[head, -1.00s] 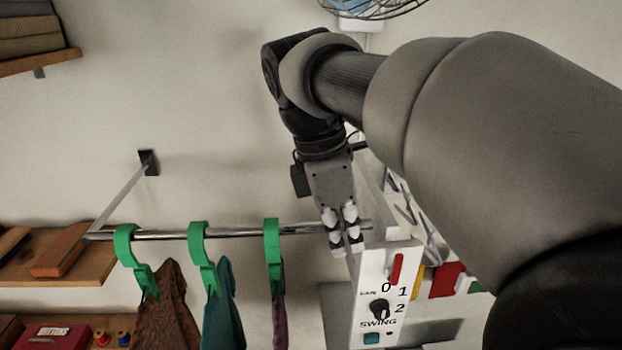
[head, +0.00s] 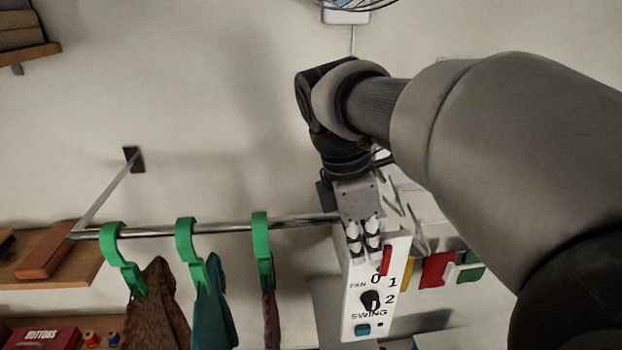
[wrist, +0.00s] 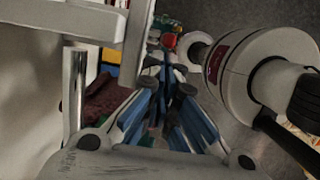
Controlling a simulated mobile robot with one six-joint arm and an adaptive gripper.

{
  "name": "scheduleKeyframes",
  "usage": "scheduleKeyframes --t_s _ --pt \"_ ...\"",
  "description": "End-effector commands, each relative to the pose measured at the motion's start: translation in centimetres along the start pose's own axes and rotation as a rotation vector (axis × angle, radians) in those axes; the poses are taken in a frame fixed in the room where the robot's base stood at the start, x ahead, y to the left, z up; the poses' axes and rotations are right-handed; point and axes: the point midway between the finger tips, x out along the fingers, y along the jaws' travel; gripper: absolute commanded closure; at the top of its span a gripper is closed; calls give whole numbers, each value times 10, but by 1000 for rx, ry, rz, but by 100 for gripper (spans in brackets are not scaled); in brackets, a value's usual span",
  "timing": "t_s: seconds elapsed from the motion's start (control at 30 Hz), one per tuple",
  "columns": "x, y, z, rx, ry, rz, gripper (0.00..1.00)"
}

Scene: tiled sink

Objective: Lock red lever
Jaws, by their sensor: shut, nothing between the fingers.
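The red lever (head: 386,260) stands upright at the top right of a white control panel (head: 356,322) marked FAN, 0, 1, 2 and SWING. My gripper (head: 364,254) is shut and empty. It points down at the top of the panel, just left of the lever in the head view; whether it touches the lever or panel cannot be told. In the wrist view my fingers (wrist: 168,95) are close together. A small red thing (wrist: 169,40) shows beyond them; I cannot tell whether it is the lever.
The panel also has a black knob (head: 370,300) and a teal button (head: 362,330). A metal rail (head: 220,226) with green hangers (head: 187,250) and cloths runs left of the panel. Red cloth (head: 437,270) hangs to the right. A white round body (wrist: 265,75) fills the wrist view's right.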

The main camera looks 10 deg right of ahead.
Motion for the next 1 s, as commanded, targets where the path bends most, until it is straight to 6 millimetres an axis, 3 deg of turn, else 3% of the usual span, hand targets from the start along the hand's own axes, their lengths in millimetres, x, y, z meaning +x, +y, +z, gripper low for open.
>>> scheduleKeyframes --t_s 1.0 --pt "-5 0 19 5 214 0 100"
